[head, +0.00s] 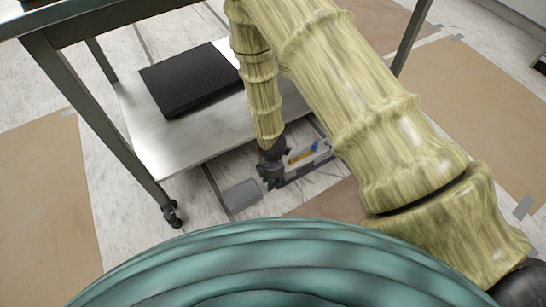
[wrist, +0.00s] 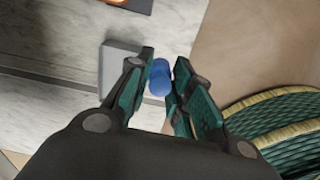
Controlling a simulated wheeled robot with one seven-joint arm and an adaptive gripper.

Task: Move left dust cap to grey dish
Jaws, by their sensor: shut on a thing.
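My gripper (wrist: 160,88) is shut on a small blue rounded piece, which I take as the dust cap (wrist: 159,77), held between the fingertips in the wrist view. The grey dish (wrist: 112,72) shows behind and to the left of the fingers there, partly hidden by the left finger. In the head view my gripper (head: 270,184) hangs low, just right of the grey dish (head: 241,194). The cap is not clear in the head view. From these views I cannot tell how high the cap is above the floor.
A dark-edged tray (head: 308,174) with a yellow and blue item (head: 301,153) lies right of my gripper. A steel cart with a lower shelf (head: 170,145) stands close behind, carrying a black box (head: 190,78). A cart leg and caster (head: 172,214) stand to the left.

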